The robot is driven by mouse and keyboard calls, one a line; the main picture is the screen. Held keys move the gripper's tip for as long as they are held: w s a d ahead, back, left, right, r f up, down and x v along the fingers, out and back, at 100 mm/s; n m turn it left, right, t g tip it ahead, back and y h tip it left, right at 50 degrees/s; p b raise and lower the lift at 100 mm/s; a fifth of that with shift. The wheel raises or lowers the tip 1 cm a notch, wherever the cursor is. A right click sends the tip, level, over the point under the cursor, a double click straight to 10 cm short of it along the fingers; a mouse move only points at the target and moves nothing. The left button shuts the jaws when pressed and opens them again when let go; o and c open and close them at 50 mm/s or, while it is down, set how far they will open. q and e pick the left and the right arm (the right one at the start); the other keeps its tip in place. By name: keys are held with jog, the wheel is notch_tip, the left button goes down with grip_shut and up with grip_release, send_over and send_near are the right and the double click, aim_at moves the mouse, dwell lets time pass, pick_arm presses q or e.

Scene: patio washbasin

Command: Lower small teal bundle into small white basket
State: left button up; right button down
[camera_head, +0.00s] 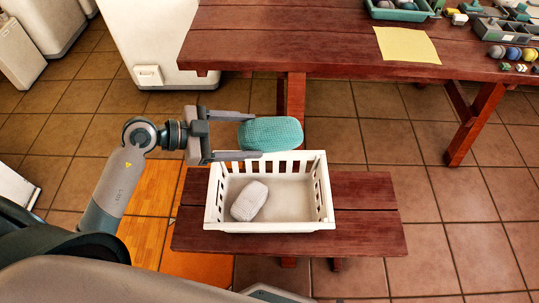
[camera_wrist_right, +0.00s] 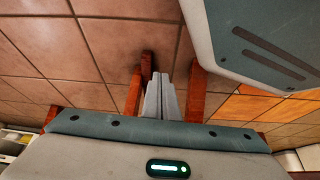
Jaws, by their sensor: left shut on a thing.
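The small teal bundle (camera_head: 273,134) is a rounded, textured pad held between the two fingers of my left gripper (camera_head: 254,135). It is in the air at the far rim of the small white basket (camera_head: 270,226), appearing just beyond the far wall in the head view. The basket is open-topped with slotted sides and stands on a low red-brown bench. A pale grey bundle (camera_head: 249,201) lies inside it at the left; the rest of its floor is bare. In the right wrist view, my right gripper (camera_wrist_right: 161,95) has its fingers together with nothing visible between them.
The low bench (camera_head: 370,205) extends right of the basket and is bare there. A taller red-brown table (camera_head: 290,45) stands behind, with a yellow sheet (camera_head: 407,45), a green tray (camera_head: 402,14) and small items at its right. A white cabinet (camera_head: 150,45) is at the back left.

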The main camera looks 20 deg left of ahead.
aim_at(270, 138)
pick_arm(q)
jog(key=shift+w+d+r+p, duration=0.15)
jog(key=shift+d+r+p, duration=0.1)
jog(key=shift+p, duration=0.1)
jog(key=d+p, duration=0.1)
jog(key=p, duration=0.1)
jog(key=w+d+f+m+g+p, duration=0.1)
jog(key=d+p, duration=0.1)
jog(key=p, duration=0.1)
jog(key=w+d+f+m+g+h+p, duration=0.1)
jog(key=d+p, duration=0.1)
jog(key=p, duration=0.1)
notch_tip(270, 138, down, 7)
jog(key=p, duration=0.7)
jog(key=shift+s+f, duration=0.15)
jog(key=shift+s, duration=0.25)
pick_arm(e)
jog(key=s+d+r+g, duration=0.2)
jog(key=s+d, duration=0.1)
jog(key=s, duration=0.7)
jog(key=s+d+r+g+h, duration=0.1)
jog(key=s+d+r+g, duration=0.1)
jog(key=s, duration=0.8)
jog(key=shift+s+d+r, duration=0.2)
jog(key=shift+d+r, duration=0.2)
jog(key=shift+d, duration=0.2)
